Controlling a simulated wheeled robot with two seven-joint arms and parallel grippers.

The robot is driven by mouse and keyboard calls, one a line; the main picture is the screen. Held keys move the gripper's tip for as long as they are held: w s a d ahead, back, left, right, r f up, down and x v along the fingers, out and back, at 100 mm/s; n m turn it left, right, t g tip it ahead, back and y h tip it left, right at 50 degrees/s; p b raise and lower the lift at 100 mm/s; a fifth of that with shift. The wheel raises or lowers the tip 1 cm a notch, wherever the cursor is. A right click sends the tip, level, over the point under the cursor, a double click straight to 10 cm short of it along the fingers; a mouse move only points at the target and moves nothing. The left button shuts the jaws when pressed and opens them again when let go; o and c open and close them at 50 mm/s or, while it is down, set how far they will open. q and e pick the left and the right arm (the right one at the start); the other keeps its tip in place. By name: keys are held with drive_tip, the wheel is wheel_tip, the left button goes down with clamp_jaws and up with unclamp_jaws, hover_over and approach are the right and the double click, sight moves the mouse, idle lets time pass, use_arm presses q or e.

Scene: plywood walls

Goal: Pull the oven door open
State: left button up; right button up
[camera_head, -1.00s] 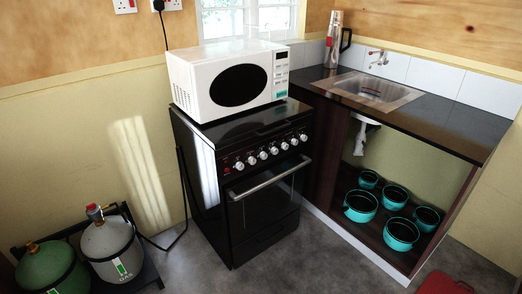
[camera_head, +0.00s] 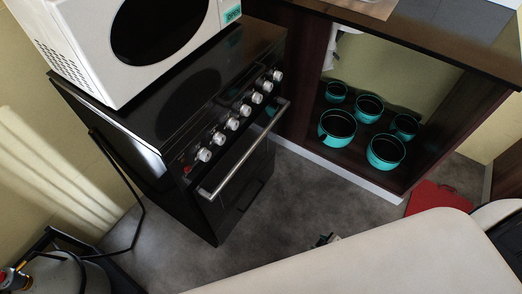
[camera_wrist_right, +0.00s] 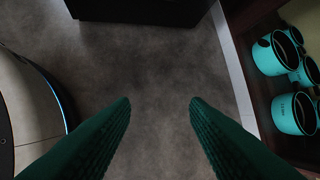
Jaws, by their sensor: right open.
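The black oven (camera_head: 165,100) stands against the wall with its door (camera_head: 238,190) closed. A silver bar handle (camera_head: 246,149) runs along the top of the door, below a row of white knobs. My right gripper (camera_head: 326,240) shows small above the floor, to the right of and below the handle in the head view, mostly hidden behind my pale arm. In the right wrist view its two green fingers (camera_wrist_right: 160,104) are spread apart with only floor between them. The oven's dark base (camera_wrist_right: 140,10) shows at the top there. My left gripper is out of view.
A white microwave (camera_head: 110,50) sits on the oven. To the right is an open cabinet (camera_head: 440,130) with several teal pots. A red object (camera_head: 437,197) lies on the floor by it. A gas cylinder (camera_head: 55,275) stands lower left. Floor before the oven is clear.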

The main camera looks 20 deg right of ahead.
drive_tip(key=w+d+r+n+t+b, duration=0.2)
drive_tip(key=w+n+t+b, duration=0.1)
drive_tip(key=w, duration=0.7)
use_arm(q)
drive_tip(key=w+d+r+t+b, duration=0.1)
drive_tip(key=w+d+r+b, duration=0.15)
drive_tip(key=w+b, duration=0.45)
use_arm(e)
drive_tip(key=n+t+y+b, duration=0.45)
drive_tip(key=n+y, duration=0.65)
drive_tip(key=n, duration=0.5)
approach(256, 146)
drive_tip(key=shift+t, duration=0.25)
drive_tip(key=x, duration=0.9)
drive_tip(key=shift+w+f, duration=0.1)
drive_tip(key=shift+f, duration=0.2)
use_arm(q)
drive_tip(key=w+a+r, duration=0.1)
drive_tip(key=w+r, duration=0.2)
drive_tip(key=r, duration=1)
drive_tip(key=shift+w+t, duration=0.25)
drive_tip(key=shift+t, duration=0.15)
use_arm(e)
drive_tip(key=shift+x, duration=0.85)
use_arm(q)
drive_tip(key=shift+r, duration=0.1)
use_arm(e)
clamp_jaws()
